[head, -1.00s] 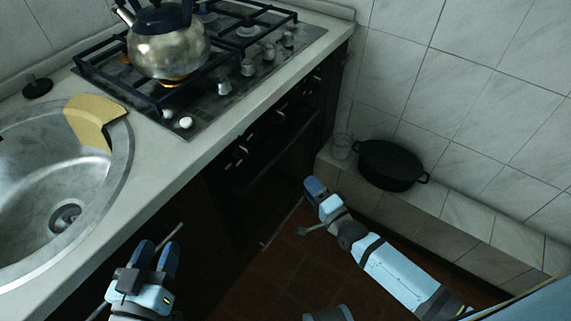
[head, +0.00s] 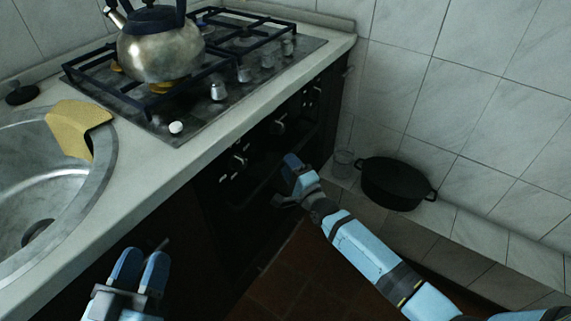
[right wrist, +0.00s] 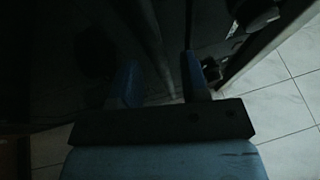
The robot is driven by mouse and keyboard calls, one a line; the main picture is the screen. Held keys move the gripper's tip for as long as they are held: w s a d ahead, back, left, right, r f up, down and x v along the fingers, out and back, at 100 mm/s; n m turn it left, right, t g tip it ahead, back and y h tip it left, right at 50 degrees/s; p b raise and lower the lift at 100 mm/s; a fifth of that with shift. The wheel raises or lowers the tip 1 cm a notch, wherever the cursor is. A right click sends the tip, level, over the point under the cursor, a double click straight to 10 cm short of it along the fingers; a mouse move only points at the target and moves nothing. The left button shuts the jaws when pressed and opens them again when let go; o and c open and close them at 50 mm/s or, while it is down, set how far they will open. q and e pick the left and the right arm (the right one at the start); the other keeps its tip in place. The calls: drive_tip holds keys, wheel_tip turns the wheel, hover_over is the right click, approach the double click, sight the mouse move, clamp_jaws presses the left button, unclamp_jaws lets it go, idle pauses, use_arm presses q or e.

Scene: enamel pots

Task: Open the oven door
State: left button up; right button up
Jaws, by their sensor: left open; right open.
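The oven (head: 255,185) is a dark unit under the hob, with control knobs along its upper front. Its door is very dark; it looks shut, but a small gap cannot be ruled out. My right gripper (head: 290,164) is close in front of the oven's upper front in the head view. In the right wrist view its two blue fingers (right wrist: 162,82) are apart, with a dim bar-like streak between them; I cannot tell whether they touch it. My left gripper (head: 140,270) is open and empty, beside the counter front at the lower left.
A kettle (head: 158,50) stands on the gas hob (head: 195,112). A sink (head: 50,190) with a yellow cloth (head: 72,128) is at the left. The brown floor (head: 315,275) is clear.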

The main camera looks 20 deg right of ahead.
use_arm(q)
drive_tip(key=shift+d+f, duration=0.1)
drive_tip(key=shift+f, duration=0.45)
use_arm(e)
drive_tip(key=shift+x, duration=1.15)
